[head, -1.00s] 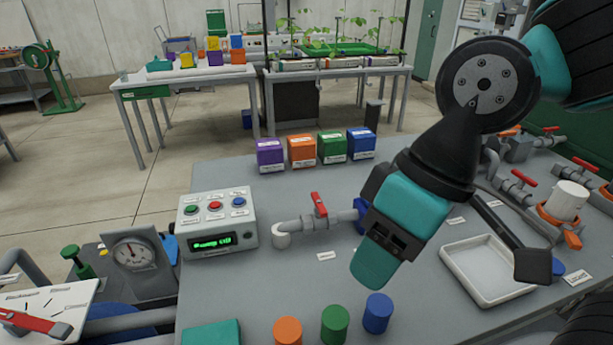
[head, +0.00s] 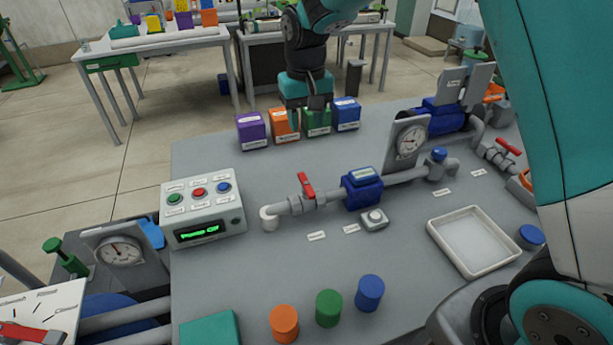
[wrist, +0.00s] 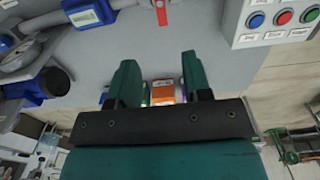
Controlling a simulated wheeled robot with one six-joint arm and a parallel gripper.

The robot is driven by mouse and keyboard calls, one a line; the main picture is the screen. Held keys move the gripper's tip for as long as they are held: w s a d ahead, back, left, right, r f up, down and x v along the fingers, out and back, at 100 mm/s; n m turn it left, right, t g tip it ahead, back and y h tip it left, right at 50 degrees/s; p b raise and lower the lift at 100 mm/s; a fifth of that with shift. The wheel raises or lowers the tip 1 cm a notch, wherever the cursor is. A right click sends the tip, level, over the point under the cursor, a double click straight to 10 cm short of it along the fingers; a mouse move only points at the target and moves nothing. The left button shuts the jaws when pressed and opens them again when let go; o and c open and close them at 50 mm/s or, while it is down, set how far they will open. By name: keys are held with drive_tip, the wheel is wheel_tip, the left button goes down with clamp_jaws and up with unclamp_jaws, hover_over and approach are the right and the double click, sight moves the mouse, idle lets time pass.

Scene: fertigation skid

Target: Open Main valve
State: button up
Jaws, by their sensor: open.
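A valve with a red handle (head: 305,185) sits on the grey pipe in the middle of the bench, left of a blue meter body (head: 362,187). Its handle stands up from the pipe, slightly tilted. I cannot read the small labels near it, so I cannot confirm which valve is Main. My gripper (head: 307,112) hangs beyond this valve, in front of the coloured boxes, apart from the handle. In the wrist view the open, empty fingers (wrist: 158,78) face the bench, and a red handle (wrist: 160,12) shows at the top edge.
Purple (head: 251,131), orange, green and blue (head: 346,114) boxes stand at the bench's back. The control box (head: 203,208) reads what looks like "Pump Off". Another red handle (head: 508,147) is at right. A white tray (head: 474,242) and coloured caps lie in front. A gauge (head: 410,140) stands behind the pipe.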

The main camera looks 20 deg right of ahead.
sight(307, 183)
wheel_tip(307, 183, down, 17)
drive_tip(key=p, duration=0.2)
drive_tip(key=shift+p, duration=0.3)
clamp_jaws()
